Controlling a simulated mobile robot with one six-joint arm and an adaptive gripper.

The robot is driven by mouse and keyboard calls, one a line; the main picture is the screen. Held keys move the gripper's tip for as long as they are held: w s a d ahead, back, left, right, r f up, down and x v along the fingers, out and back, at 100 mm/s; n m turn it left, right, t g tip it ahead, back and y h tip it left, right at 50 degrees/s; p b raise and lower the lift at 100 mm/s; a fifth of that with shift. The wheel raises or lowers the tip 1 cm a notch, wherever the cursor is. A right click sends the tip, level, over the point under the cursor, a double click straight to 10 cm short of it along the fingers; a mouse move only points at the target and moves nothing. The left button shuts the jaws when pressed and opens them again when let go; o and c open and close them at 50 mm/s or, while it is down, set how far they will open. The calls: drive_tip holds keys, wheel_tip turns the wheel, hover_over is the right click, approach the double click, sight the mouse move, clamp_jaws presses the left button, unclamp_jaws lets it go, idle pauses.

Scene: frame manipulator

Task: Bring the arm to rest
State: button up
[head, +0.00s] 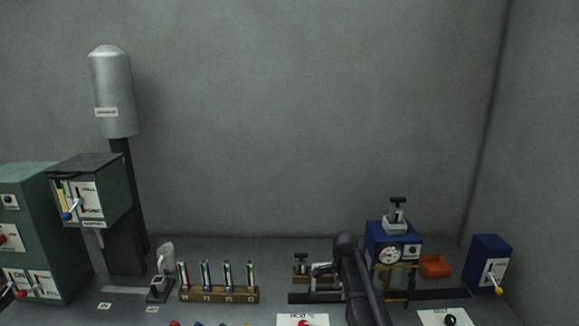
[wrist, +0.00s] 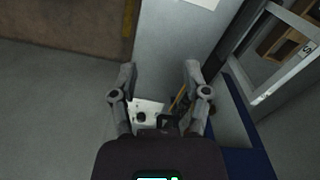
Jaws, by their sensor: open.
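My gripper (wrist: 159,76) is open in the wrist view, with its two grey fingers spread apart. No object shows held between the fingers. Beyond and below them are a white card (wrist: 148,108) with a dark round knob on it and some small dark parts that I cannot make out. In the head view my dark arm rises from the bottom edge, right of centre, in front of the bench. I cannot make out the fingers there.
A blue press with a dial (head: 389,255) stands right of my arm, beside an orange tray (head: 434,266). A blue switch box (head: 487,262) is far right. A wooden tube rack (head: 219,294) and green cabinets (head: 42,230) are left.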

drive_tip(key=s+f+n+b, duration=0.3)
drive_tip(key=s+n, duration=0.4)
drive_tip(key=s, duration=0.4)
drive_tip(key=s+f+n+b, duration=0.4)
drive_tip(key=s+n, duration=0.3)
drive_tip(key=s, duration=0.5)
drive_tip(key=shift+f, duration=0.4)
idle(0.4)
